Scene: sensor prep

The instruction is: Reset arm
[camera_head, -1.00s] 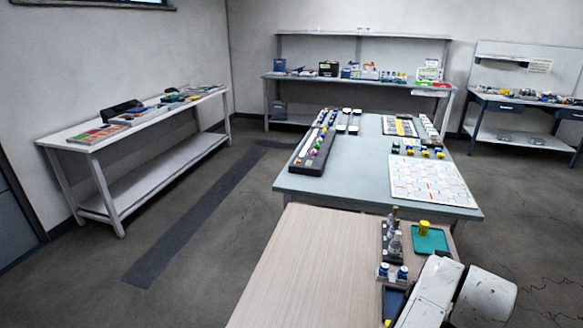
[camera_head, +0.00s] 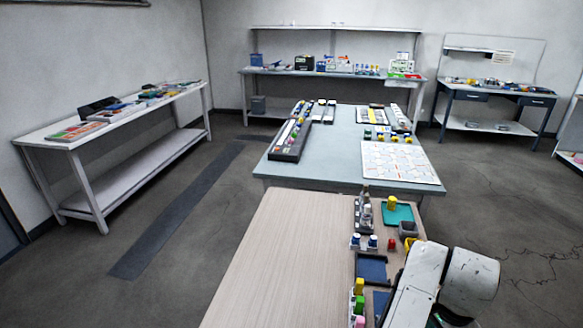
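My white arm (camera_head: 440,285) is folded at the lower right, over the right side of the wooden table (camera_head: 270,265). The gripper at its end is not visible; the arm links and the picture's bottom edge leave it out of sight. Beside the arm on the wooden table are a teal tray (camera_head: 402,216) with a yellow block (camera_head: 391,202), a dark blue tray (camera_head: 371,268), and a rack holding green, yellow and pink blocks (camera_head: 359,303). A small red block (camera_head: 391,244) lies near the arm.
A grey-blue table (camera_head: 330,150) beyond holds a dark rack (camera_head: 292,140) and a white grid board (camera_head: 400,162). A white bench (camera_head: 125,165) stands left, shelving (camera_head: 330,74) at the back. The wooden table's left side and the floor strip are clear.

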